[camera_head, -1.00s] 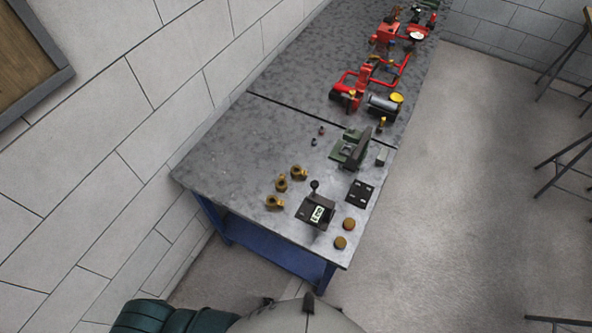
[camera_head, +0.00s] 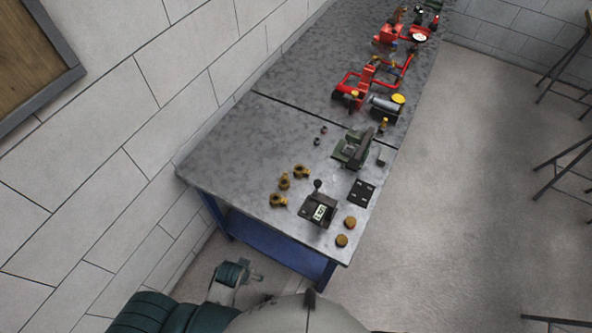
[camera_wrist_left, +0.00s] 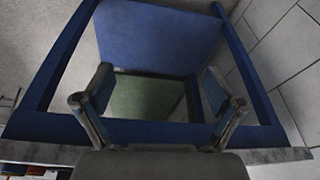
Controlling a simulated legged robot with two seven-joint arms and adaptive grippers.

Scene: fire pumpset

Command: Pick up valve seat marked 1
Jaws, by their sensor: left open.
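Three brass fittings stand on the near left part of the grey table: one at the back (camera_head: 301,171), one in the middle (camera_head: 284,183) and one in front (camera_head: 278,200). Two round brown-gold pieces, one farther back (camera_head: 350,222) and one nearer (camera_head: 342,240), lie by the near right edge. No number is readable, so I cannot tell which is the valve seat marked 1. My left gripper (camera_head: 256,274) is low in front of the table's near side, apart from all these parts. In the left wrist view it is open and empty (camera_wrist_left: 158,92), facing the blue table frame. My right gripper is not in view.
The grey table (camera_head: 225,150) has a blue frame (camera_wrist_left: 258,75) and lower shelf (camera_wrist_left: 165,35). A black device with a lever (camera_head: 318,210), a black plate (camera_head: 361,193), a green vise-like device (camera_head: 352,150) and red pump parts (camera_head: 365,82) stand on it. The tabletop's left side is clear.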

